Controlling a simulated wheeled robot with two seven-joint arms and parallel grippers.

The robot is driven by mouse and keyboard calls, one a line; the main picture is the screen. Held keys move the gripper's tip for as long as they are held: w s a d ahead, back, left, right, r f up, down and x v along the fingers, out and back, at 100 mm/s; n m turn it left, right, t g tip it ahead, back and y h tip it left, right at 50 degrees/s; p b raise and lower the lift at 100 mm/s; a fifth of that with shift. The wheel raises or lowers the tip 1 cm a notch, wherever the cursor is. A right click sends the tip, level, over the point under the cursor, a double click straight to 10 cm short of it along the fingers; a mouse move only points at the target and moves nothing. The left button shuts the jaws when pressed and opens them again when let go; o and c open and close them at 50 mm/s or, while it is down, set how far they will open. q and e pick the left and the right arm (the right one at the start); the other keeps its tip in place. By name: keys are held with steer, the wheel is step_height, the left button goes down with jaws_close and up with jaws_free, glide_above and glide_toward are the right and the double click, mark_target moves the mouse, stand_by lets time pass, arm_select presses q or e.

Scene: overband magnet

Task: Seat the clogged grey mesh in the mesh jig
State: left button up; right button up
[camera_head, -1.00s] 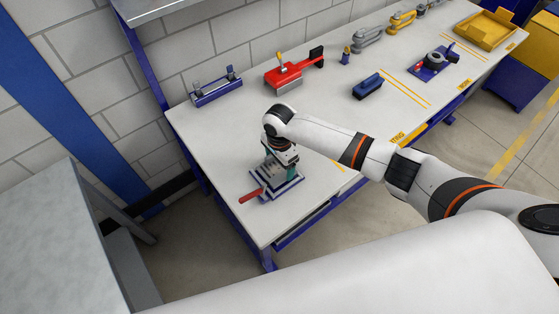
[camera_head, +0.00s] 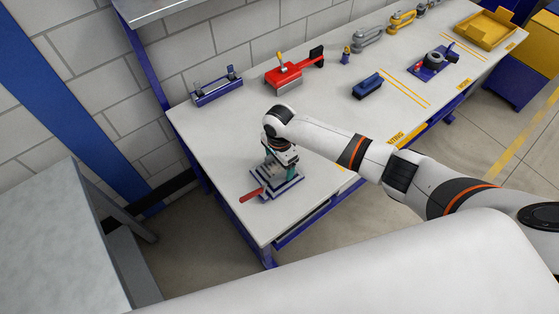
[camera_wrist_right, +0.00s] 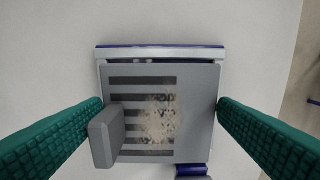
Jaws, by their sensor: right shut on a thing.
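The clogged grey mesh (camera_wrist_right: 198,112) is a square plate with dark slots, a brown speckled clog in its middle and a grey block at its left side in the right wrist view. My right gripper (camera_wrist_right: 161,104) is shut on it, one green finger at each side. The mesh jig (camera_wrist_right: 160,51) lies beneath, its white and blue edge showing beyond the mesh. In the head view my right gripper (camera_head: 279,169) points down over the jig (camera_head: 290,187), which has a blue base. I cannot tell whether the mesh is fully down in it. My left gripper is out of view.
A red handle (camera_head: 251,195) sticks out at the jig's left, near the table's edge. A blue fixture (camera_head: 217,90) and a red tool (camera_head: 285,76) stand behind. A blue block (camera_head: 368,87) lies to the right. White table is clear around the jig.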

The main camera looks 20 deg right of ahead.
mark_target(280, 167)
steer(key=shift+f+b, duration=0.35)
steer(key=shift+f, duration=0.55)
steer(key=o, duration=0.9)
steer(key=shift+r, duration=0.1)
step_height(280, 167, up, 12)
